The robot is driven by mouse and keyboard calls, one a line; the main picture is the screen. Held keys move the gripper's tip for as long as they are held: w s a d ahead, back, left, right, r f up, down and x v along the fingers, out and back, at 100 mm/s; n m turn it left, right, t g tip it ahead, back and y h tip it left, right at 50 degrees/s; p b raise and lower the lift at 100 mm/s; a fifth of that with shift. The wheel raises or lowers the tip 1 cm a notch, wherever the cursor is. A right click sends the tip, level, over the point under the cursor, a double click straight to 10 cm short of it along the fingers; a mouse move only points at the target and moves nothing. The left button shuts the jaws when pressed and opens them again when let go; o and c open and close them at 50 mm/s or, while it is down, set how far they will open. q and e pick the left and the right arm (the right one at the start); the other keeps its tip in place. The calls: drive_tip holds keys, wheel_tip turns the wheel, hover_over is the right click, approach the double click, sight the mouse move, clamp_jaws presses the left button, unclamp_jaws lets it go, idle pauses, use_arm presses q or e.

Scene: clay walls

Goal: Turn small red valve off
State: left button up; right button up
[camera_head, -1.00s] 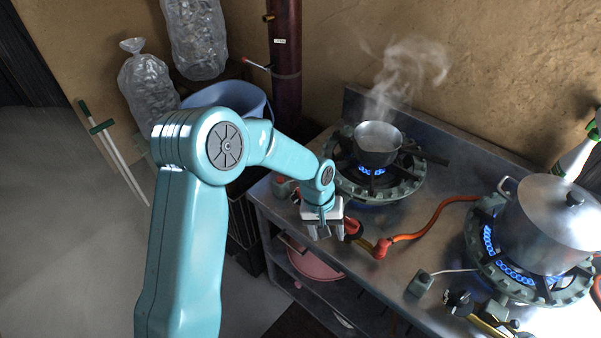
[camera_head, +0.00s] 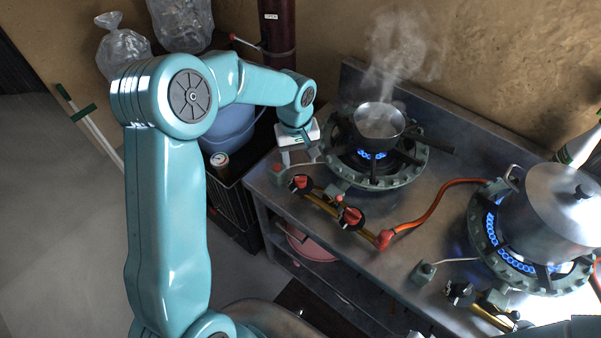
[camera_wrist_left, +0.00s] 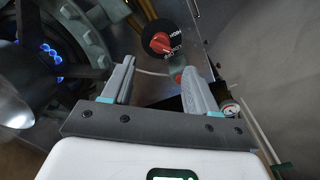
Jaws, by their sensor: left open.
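Two red-and-black knobs sit on the brass pipe of the left burner, a left one (camera_head: 301,183) and a right one (camera_head: 350,217). A small red part (camera_head: 277,168) shows beside my left gripper (camera_head: 297,155) at the counter's left end. I cannot tell for sure which is the small red valve. In the left wrist view my left gripper (camera_wrist_left: 157,67) is open and empty. A red-and-black knob (camera_wrist_left: 160,43) lies beyond its fingertips, apart from them. A small red part (camera_wrist_left: 179,76) shows near the right finger. My right gripper is not in view.
A steaming pan (camera_head: 379,121) sits on the lit left burner, close right of my left gripper. A big pot (camera_head: 550,215) stands on the lit right burner. An orange hose (camera_head: 440,205) crosses the counter. A blue bucket (camera_head: 228,130) stands left. A red-handled lever (camera_head: 240,40) is on the dark pipe.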

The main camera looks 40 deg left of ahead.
sight(300, 177)
use_arm(q)
wheel_tip(300, 177, down, 9)
drive_tip(key=shift+w+d+r+p, duration=0.1)
drive_tip(key=shift+d+r+p, duration=0.05)
drive_tip(key=shift+p, duration=0.4)
drive_tip(key=c, duration=1)
